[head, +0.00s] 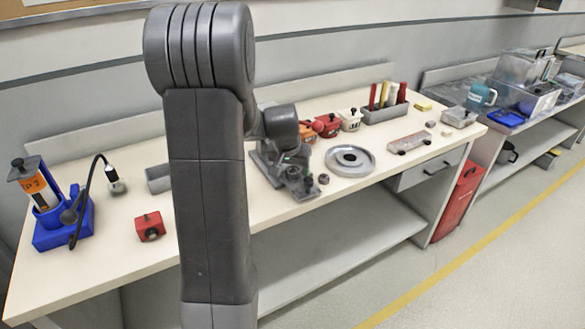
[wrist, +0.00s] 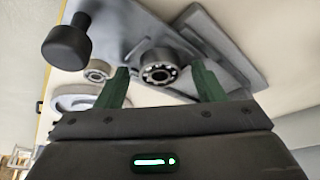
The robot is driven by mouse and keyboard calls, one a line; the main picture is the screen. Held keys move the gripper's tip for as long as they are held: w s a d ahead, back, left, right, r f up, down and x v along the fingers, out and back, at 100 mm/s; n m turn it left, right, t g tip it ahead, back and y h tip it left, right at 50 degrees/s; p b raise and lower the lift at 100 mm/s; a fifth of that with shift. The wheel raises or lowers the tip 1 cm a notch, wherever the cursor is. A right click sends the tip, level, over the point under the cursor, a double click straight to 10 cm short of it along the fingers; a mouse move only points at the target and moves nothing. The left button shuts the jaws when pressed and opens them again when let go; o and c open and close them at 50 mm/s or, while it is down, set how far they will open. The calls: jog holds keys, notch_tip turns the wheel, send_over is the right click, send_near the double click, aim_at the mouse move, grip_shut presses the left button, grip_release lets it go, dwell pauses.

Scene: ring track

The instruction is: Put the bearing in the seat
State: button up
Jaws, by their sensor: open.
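In the wrist view, the bearing (wrist: 159,74), a metal ring with its balls showing, sits at the mouth of a round grey housing, the seat (wrist: 157,55), on a grey metal fixture plate (wrist: 206,40). How deep it sits cannot be told. My gripper (wrist: 160,67) is open, with one green finger on each side of the bearing and apparently clear of it. In the head view, the fixture plate (head: 262,166) lies on the bench beneath my gripper, which partly hides it; the bearing cannot be made out there.
A small ring (wrist: 97,70) lies near the fixture, also in the head view (head: 323,179). A round grey dish (head: 350,160) stands to the right. A dark knob (wrist: 68,42) is close by. A red block (head: 150,226) and blue stand (head: 62,228) are left. The bench front is clear.

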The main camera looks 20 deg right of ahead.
jog(key=v, duration=1.2)
jog(key=shift+r, duration=0.15)
jog(key=shift+d, duration=0.1)
dwell(0.6)
